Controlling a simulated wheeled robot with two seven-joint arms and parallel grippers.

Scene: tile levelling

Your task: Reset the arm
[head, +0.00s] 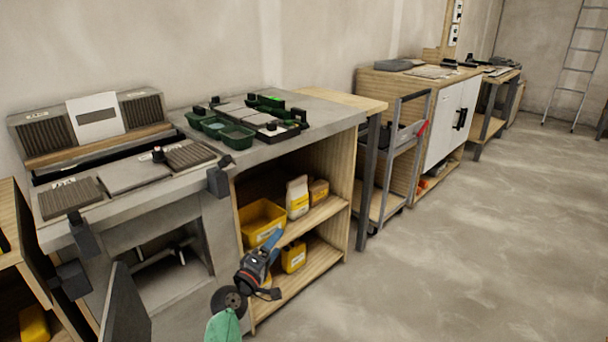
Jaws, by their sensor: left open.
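My left gripper (79,258) shows at the left, in front of the near edge of the grey workbench (200,192). Its two dark fingers are apart, with nothing seen between them. The rest of my left arm is mostly out of the picture or hard to make out. My right gripper does not show.
Grey tiles (135,174), ribbed blocks and green trays (226,133) lie on the bench. A cart (395,165) stands further right. The floor (480,240) at right is clear.

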